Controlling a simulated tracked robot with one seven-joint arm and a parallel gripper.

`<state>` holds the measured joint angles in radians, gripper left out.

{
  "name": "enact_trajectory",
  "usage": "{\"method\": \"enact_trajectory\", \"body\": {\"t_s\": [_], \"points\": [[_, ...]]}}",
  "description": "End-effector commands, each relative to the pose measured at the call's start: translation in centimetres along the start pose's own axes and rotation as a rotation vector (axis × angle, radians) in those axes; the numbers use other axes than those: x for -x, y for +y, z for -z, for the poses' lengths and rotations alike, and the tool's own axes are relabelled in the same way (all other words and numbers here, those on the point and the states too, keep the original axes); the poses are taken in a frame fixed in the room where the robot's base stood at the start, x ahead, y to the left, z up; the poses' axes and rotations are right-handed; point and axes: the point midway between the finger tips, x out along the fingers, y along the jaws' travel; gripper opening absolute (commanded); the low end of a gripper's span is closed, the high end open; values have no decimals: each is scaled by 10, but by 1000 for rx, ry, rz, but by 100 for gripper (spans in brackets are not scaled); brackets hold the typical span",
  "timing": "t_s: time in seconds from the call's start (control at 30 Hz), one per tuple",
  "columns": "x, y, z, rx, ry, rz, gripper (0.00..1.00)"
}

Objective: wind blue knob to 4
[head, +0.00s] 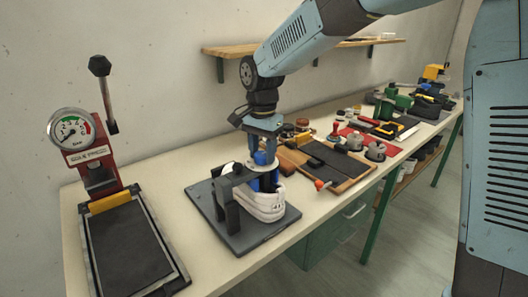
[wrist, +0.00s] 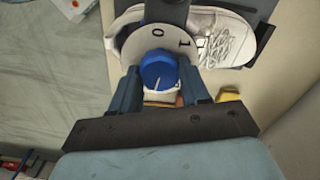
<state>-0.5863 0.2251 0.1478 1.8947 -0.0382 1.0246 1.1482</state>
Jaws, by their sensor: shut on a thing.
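The blue knob (wrist: 158,72) sits on a round pale dial plate (wrist: 133,42) in the wrist view. The digits 0 and 1 show on the plate's upper right; other marks are hidden. A white line on the knob points toward the bottom of the picture, toward my gripper body. My gripper (wrist: 160,80) has a dark finger on each side of the knob and is shut on it. In the head view my gripper (head: 264,160) reaches down to the knob (head: 260,158) on a fixture with a dark base plate (head: 240,232). A white shoe (head: 258,206) is in the fixture.
A red press (head: 92,165) with a gauge and lever stands at the left of the bench (head: 160,170). A wooden tray (head: 345,185) and several tools lie to the right. A wall shelf (head: 235,50) is behind my arm.

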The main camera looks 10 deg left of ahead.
Motion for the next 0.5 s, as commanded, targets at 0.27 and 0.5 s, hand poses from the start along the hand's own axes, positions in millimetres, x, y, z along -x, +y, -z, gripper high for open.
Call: {"method": "enact_trajectory", "body": {"t_s": [0.27,0.5], "points": [[0,0,0,0,-1,0,68],[0,0,0,0,0,0,71]]}}
